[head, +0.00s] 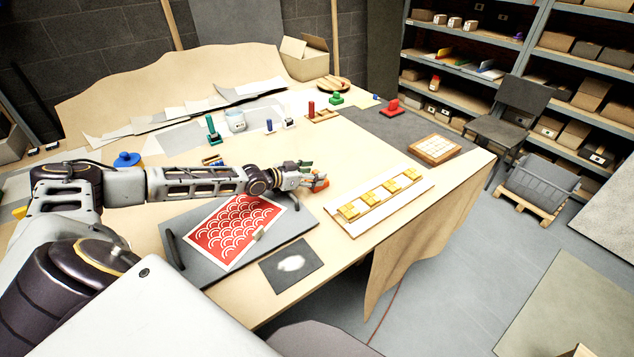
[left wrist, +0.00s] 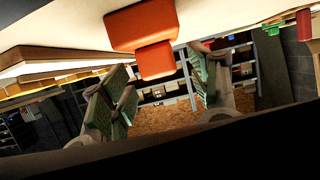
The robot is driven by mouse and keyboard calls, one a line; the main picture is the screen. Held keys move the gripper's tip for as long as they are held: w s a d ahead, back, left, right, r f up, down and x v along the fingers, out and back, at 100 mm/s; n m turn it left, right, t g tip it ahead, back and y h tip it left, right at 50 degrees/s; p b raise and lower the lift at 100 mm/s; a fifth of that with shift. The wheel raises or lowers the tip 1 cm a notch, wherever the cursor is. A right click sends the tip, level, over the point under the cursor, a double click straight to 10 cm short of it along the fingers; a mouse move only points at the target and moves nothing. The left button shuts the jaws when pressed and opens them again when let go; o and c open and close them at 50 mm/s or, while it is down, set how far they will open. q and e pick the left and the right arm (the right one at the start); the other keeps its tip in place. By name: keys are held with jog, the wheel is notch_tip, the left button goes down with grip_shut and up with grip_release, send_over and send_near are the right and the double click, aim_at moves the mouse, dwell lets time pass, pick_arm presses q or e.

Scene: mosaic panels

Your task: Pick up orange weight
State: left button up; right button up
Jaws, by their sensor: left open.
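The orange weight (head: 320,184) stands on the table just by the fingertips of my left gripper (head: 309,174), which partly cover it in the head view. In the left wrist view, which looks upside down, the orange weight (left wrist: 141,28) has a wide block and a narrower knob. The knob lies between and a little beyond the green-padded fingers of my left gripper (left wrist: 163,82). These fingers are apart and hold nothing. My right gripper is out of view.
A white board with gold blocks (head: 345,227) lies right of the gripper. A red patterned panel (head: 218,240) on a grey board lies in front. Bare tabletop lies behind the gripper.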

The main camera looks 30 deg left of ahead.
pick_arm(q)
jog(key=shift+c, duration=0.3)
grip_shut()
jog(key=shift+s+d+r+p, duration=0.2)
jog(key=shift+r+p, duration=0.1)
jog(key=shift+p, duration=0.05)
dwell(0.5)
